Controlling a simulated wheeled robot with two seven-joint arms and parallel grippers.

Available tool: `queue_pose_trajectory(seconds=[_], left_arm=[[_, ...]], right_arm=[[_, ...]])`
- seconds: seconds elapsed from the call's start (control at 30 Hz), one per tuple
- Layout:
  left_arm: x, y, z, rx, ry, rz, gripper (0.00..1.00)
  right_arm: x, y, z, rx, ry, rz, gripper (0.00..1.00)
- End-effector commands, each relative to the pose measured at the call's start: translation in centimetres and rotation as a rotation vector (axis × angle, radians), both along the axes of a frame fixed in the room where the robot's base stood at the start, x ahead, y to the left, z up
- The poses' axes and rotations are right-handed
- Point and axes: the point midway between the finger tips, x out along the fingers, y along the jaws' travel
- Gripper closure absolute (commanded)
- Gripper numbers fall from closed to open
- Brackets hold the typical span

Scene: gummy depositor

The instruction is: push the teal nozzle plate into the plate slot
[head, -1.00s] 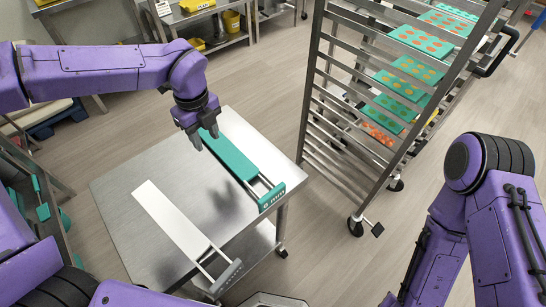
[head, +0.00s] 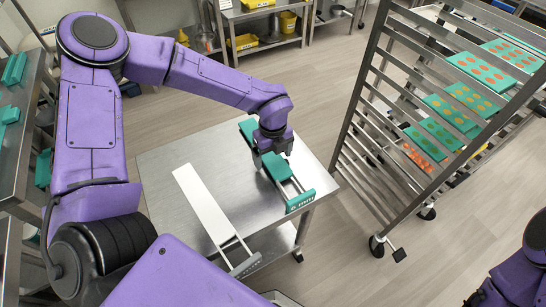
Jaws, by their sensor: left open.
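The teal nozzle plate (head: 278,168) lies flat on a steel table, long and narrow. Two rods join it to a teal end bar (head: 300,202) with small markings, at the table's near right edge. My left gripper (head: 272,163) is open over the plate's middle, fingers pointing down, and hides part of it. I cannot tell whether the fingers touch the plate. I cannot make out a plate slot. The right gripper is not in view; only part of my right arm shows at the lower right.
A white plate with a grey end bar (head: 245,267) lies beside the teal one on the steel table (head: 165,165). A tall rack (head: 372,125) with teal trays stands at the right. A steel shelf with teal pieces (head: 14,68) is at the left. Floor between table and rack is clear.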

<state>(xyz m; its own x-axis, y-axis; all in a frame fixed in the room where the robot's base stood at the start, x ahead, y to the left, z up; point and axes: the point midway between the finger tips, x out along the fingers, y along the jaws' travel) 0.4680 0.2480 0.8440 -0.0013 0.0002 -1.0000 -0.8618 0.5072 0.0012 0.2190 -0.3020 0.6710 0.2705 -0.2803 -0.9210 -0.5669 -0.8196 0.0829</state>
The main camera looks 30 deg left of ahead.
Motion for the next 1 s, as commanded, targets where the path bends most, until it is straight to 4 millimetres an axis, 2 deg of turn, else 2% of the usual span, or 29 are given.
queue_pose_trajectory(seconds=[0.1, 0.27, 0.4, 0.47, 0.5, 0.83, 1.0], left_arm=[[0.0, 0.0, -0.8, 0.0, 0.0, 0.0, 0.08], [0.0, 0.0, -0.8, -0.001, -0.001, 0.0, 0.08], [0.0, 0.0, -0.8, -0.001, -0.001, 0.0, 0.54], [0.0, 0.0, -0.7, -0.001, -0.001, 0.0, 0.74], [0.0, 0.0, -0.7, -0.001, -0.001, 0.0, 0.8], [0.1, 0.0, -0.1, -0.002, -0.005, 0.0, 0.8], [0.1, 0.0, 2.4, -0.003, -0.009, 0.001, 0.8]], right_arm=[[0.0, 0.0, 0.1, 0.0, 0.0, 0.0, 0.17], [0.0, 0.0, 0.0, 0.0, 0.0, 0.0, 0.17], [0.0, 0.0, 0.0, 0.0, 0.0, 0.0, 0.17], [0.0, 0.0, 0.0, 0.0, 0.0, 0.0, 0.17], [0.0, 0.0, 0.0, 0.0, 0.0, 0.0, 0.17], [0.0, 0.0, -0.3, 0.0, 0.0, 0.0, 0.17], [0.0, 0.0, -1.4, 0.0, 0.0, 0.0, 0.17]])
